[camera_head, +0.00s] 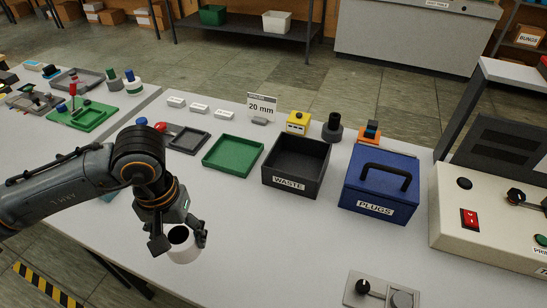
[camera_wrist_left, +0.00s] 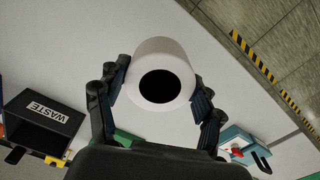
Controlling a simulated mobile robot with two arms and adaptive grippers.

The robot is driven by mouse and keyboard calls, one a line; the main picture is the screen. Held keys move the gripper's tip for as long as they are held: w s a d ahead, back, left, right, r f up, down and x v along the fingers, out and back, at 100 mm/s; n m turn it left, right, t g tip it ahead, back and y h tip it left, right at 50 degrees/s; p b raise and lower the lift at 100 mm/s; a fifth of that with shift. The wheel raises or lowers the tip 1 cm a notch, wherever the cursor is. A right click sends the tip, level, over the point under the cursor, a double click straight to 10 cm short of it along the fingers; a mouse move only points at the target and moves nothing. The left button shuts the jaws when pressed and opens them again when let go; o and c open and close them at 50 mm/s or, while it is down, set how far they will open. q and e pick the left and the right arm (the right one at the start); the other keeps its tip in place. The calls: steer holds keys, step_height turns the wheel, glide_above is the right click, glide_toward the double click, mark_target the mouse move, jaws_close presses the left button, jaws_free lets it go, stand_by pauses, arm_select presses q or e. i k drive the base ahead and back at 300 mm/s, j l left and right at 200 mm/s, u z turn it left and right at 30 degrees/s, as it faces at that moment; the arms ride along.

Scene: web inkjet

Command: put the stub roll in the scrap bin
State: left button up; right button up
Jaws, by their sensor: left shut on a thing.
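The stub roll, a short white roll (camera_head: 183,256) with a dark round core hole, is between the fingers of my left gripper (camera_head: 179,241), which is shut on it. In the left wrist view the white roll (camera_wrist_left: 160,50) has a finger of my left gripper (camera_wrist_left: 160,86) on each side. The scrap bin is a black open box marked WASTE (camera_head: 312,188), to the right of and beyond the gripper; its visible inside looks empty. The bin also shows at the left of the left wrist view (camera_wrist_left: 62,133). My right gripper is not in view.
A green tray (camera_head: 233,173) lies left of the bin, and a blue lidded PLUGS box (camera_head: 350,199) stands right of it. A "20 mm" sign (camera_head: 262,106) and a yellow block (camera_head: 298,122) stand behind. The tabletop (camera_head: 270,240) before the bin is clear.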

mark_target(296, 171)
steer(key=i+j+z, duration=0.15)
steer(key=j+z, duration=0.35)
steer(key=i+j+z, duration=0.1)
steer(key=j+z, duration=0.25)
steer(key=z, duration=0.65)
